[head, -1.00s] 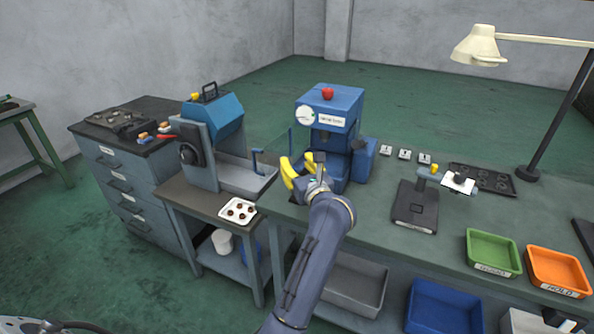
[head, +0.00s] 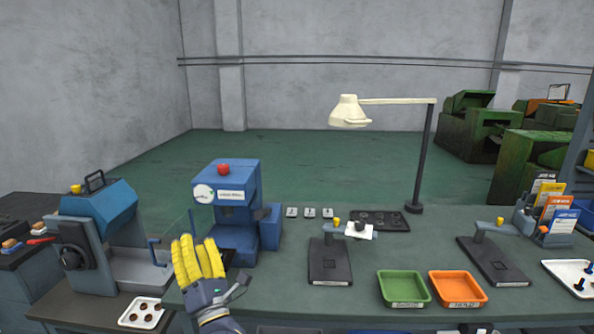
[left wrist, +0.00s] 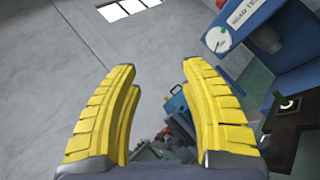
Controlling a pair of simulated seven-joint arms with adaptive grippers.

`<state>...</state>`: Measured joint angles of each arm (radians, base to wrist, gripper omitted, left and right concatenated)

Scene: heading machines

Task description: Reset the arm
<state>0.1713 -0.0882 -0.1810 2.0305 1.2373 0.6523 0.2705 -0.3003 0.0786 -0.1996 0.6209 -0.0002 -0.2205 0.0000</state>
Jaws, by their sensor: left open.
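My left gripper (head: 199,262) has yellow ribbed fingers and a dark blue wrist. It is raised in front of the blue heading machine (head: 238,192), at that machine's lower left in the head view. Its fingers point up. In the left wrist view the two yellow fingers (left wrist: 160,110) stand apart with nothing between them. The blue machine with its round dial also shows at the upper right of the left wrist view (left wrist: 258,38). My right gripper is not in view.
A second blue machine (head: 103,217) stands at the left, with a white tray of round parts (head: 142,312) before it. A green bin (head: 403,289), an orange bin (head: 458,289), black stands (head: 330,262) and a lamp (head: 348,111) are on the bench to the right.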

